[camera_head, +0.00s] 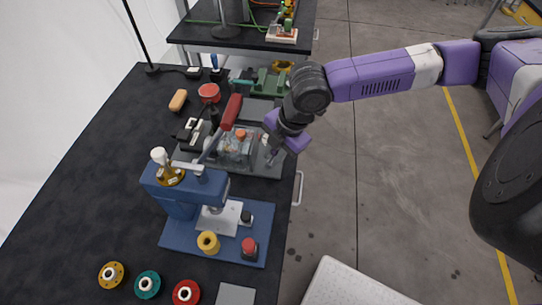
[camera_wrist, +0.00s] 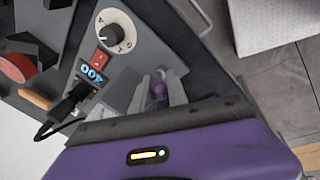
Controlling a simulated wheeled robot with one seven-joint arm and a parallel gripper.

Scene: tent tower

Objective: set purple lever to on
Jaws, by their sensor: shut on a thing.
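The purple lever (camera_wrist: 159,91) shows in the wrist view as a small purple knob between my gripper's two fingers (camera_wrist: 168,90). My gripper (camera_head: 270,156) is shut on it, at the right end of a grey machine on the black workbench. In the head view my gripper hides the lever. Whether the lever stands at on or off cannot be told.
In the wrist view a dial (camera_wrist: 116,30), a red switch (camera_wrist: 103,57) and a lit display (camera_wrist: 91,71) are near. A blue press (camera_head: 176,205) stands in front, and a red-handled lever (camera_head: 231,112) rises left of my gripper.

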